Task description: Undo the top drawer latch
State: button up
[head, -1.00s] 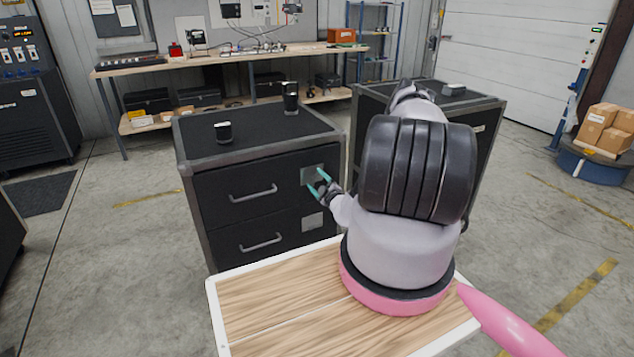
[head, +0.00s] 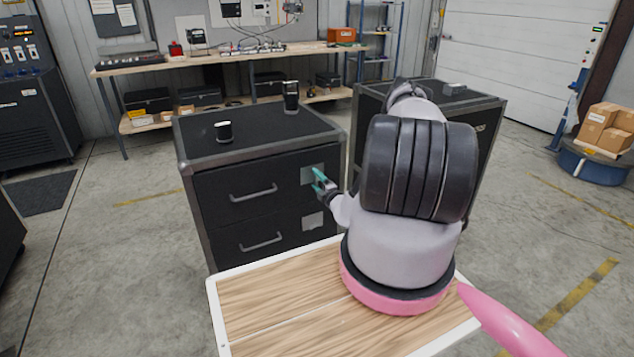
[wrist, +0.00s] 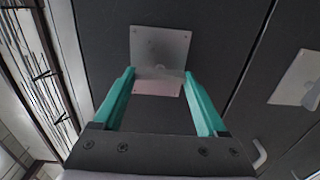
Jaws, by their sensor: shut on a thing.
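The black cabinet (head: 258,148) has a top drawer (head: 235,190) with a grey bar handle (head: 254,193) and a metal latch plate (head: 311,173) at its right end. The drawer looks closed. My gripper (head: 317,178), with teal fingers, is at this top latch. In the wrist view the latch plate (wrist: 162,46) lies just beyond and between the fingertips (wrist: 159,73), with a paler lower part. My gripper is shut on the latch, with its fingers some way apart. The exact contact is hard to see.
The lower drawer has its own handle (head: 261,242) and latch plate (head: 312,221); that plate also shows in the wrist view (wrist: 297,80). Two dark cup-like items (head: 223,131) (head: 291,97) stand on the cabinet top. A second cabinet (head: 487,130) stands close on the right.

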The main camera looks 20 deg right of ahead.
dwell(0.4)
jog(key=o, duration=1.3)
jog(key=shift+s, duration=0.15)
jog(key=s, duration=1)
jog(key=shift+s+d, duration=0.15)
jog(key=shift+s, duration=0.15)
